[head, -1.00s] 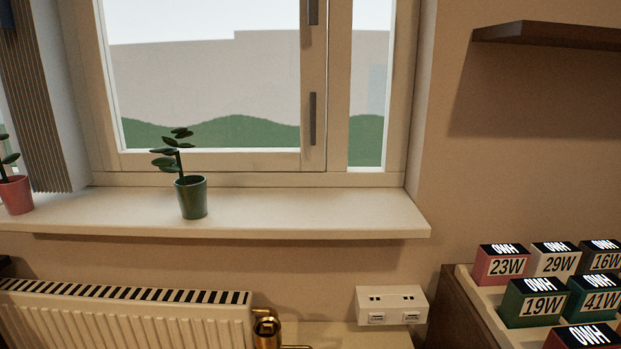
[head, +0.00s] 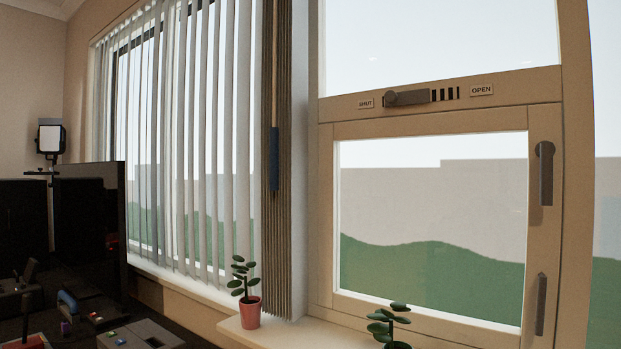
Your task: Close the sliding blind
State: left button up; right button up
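A narrow brown pleated blind (head: 284,230) hangs gathered in a tall bundle at the left side of the right-hand window (head: 430,225), whose glass is uncovered. A rod with a blue handle (head: 274,160) hangs in front of the bundle. White vertical slats (head: 212,150) hang spread across another window to the left, with gaps between them. I cannot tell for certain which of these is the sliding blind. The top of the bundle is out of frame. Neither gripper is in view.
A plant in a red pot (head: 250,312) stands on the sill just left of the bundle's foot. Another plant (head: 390,325) stands before the window. A vent slider (head: 408,97) sits between SHUT and OPEN labels. Dark monitors (head: 90,215) and desk items are at left.

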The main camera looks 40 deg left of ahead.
aim_at(285, 64)
jog(key=u, duration=1.65)
